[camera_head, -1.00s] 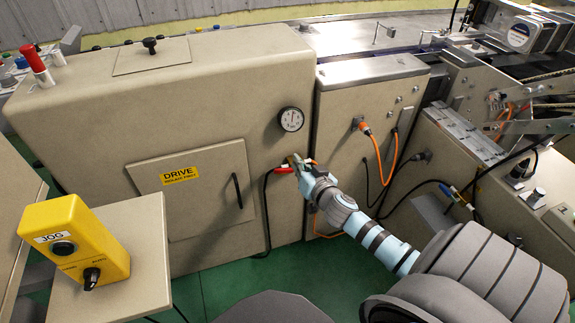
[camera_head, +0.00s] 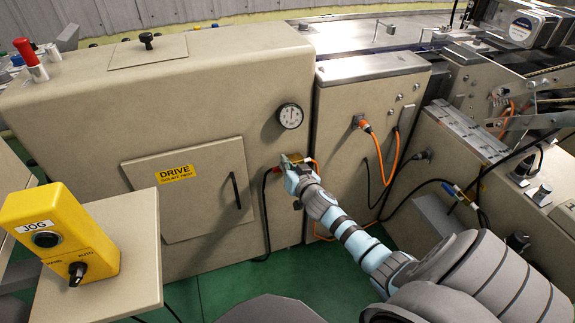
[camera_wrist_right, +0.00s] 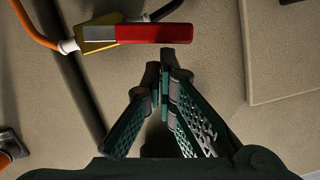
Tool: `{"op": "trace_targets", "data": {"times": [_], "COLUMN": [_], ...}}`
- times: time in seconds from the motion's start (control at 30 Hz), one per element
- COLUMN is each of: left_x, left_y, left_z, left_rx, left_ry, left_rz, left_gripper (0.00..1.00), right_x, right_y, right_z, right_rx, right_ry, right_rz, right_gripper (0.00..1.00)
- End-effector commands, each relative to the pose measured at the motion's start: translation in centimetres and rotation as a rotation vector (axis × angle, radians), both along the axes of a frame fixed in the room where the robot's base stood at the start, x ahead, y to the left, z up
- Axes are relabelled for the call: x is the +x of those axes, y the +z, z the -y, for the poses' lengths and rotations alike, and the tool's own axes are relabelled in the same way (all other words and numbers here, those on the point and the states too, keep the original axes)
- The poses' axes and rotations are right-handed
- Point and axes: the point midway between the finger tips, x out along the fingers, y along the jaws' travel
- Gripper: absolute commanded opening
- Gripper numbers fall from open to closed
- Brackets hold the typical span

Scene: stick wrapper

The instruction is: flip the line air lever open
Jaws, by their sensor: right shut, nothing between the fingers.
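The line air lever (camera_wrist_right: 140,34) is a red handle with a grey end section, on a brass valve body (camera_wrist_right: 98,44), in the right wrist view. It lies nearly level there, its red end pointing right. My right gripper (camera_wrist_right: 164,70) is shut and empty, its tips just below the red part of the handle. A thin gap seems to show, but contact is hard to judge. In the head view my right gripper (camera_head: 290,163) covers most of the valve on the cabinet front; only a little red and brass shows. My left gripper is not in view.
A pressure gauge (camera_head: 290,116) sits above the valve. A cabinet door (camera_head: 208,215) with a handle is to its left. Black and orange hoses (camera_head: 367,127) hang nearby. A yellow JOG box (camera_head: 62,235) stands on a shelf at front left.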

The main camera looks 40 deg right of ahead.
Motion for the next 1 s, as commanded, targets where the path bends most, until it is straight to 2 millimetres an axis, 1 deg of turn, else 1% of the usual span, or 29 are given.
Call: {"op": "trace_targets", "data": {"times": [0.03,0.07,0.13,0.5,0.57,0.67,0.83,0.87,0.9,1.0], "left_x": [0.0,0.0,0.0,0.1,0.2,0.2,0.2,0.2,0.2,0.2], "left_y": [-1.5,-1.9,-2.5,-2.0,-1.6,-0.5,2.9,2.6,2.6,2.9], "left_z": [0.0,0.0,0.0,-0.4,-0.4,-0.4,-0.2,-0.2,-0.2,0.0], "left_rx": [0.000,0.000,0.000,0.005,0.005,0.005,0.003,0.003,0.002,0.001], "left_ry": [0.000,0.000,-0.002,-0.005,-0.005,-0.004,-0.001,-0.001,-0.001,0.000], "left_rz": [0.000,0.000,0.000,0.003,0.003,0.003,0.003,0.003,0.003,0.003], "left_gripper": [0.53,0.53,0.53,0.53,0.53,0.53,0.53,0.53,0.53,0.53], "right_x": [0.2,0.2,0.3,0.3,0.4,0.5,0.8,-0.4,-1.8,-4.6], "right_y": [-1.2,-1.5,-1.8,-1.3,-0.9,0.3,3.8,3.4,3.6,4.2], "right_z": [-0.5,-0.7,-0.9,-1.0,-1.0,-1.2,-1.8,-2.1,-2.5,-3.5], "right_rx": [-0.032,-0.070,-0.089,-0.088,-0.088,-0.088,-0.087,-0.089,-0.090,-0.089], "right_ry": [0.001,0.001,0.001,0.001,0.002,0.004,0.015,0.017,0.017,0.017], "right_rz": [-0.010,-0.023,-0.031,-0.031,-0.030,-0.029,-0.030,-0.033,-0.032,-0.032], "right_gripper": [0.00,0.00,0.00,0.00,0.00,0.00,0.00,0.00,0.00,0.00]}}
